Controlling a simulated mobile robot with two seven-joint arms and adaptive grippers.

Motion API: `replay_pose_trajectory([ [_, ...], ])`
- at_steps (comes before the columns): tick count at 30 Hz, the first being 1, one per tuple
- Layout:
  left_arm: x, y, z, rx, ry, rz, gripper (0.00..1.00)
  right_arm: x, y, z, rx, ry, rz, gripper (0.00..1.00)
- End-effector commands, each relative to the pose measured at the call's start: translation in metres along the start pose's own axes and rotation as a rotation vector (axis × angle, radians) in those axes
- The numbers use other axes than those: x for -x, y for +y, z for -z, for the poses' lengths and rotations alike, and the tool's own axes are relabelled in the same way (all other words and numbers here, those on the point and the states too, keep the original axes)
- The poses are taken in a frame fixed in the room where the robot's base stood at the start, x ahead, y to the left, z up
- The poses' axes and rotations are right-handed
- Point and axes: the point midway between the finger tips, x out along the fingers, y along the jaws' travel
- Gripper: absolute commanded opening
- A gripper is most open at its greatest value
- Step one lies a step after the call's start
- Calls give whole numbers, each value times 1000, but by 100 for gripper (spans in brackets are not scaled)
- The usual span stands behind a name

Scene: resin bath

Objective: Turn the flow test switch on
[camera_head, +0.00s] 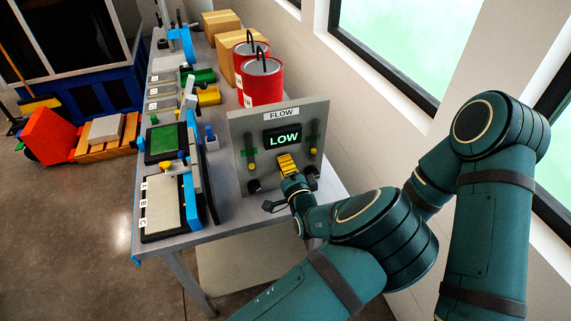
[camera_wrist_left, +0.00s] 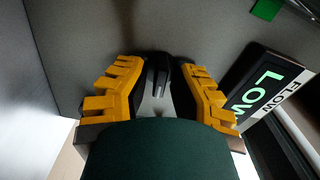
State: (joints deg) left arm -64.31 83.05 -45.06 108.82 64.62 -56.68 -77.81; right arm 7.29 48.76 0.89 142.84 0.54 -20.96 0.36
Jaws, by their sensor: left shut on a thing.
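The grey flow panel (camera_head: 240,128) stands on the table, with a FLOW label (camera_head: 282,114) and a lit display reading LOW (camera_head: 284,138). The display also shows tilted at the right of the left wrist view (camera_wrist_left: 262,93). My left gripper (camera_head: 286,162), with yellow fingers, is at the panel front just below the display. In the left wrist view its fingers (camera_wrist_left: 157,85) lie on either side of a dark switch lever (camera_wrist_left: 155,72) and are shut on it. The lever's base is partly hidden, and in the head view the gripper hides the switch. My right gripper is not in view.
Black knobs (camera_head: 253,187) and yellow knobs (camera_head: 252,167) flank the gripper on the panel. Red cans (camera_head: 262,84) and cardboard boxes (camera_head: 221,23) stand behind. Trays (camera_head: 163,205) line the table's left side. A wall with windows (camera_head: 405,40) is close on the right.

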Motion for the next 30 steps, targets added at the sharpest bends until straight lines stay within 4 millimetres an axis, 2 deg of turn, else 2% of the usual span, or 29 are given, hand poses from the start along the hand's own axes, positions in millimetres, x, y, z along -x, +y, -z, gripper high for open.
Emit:
replay_pose_trajectory([
  [1,-2,-5,1,-22,2,11,0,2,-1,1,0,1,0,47],
  [10,-2,-5,2,-124,2,12,0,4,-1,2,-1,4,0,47],
  [26,-3,-5,1,-144,1,12,0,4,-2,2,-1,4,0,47],
  [27,-3,-5,1,-144,1,12,39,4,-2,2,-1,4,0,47],
  [30,-2,-4,1,-144,1,9,39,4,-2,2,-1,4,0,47],
])
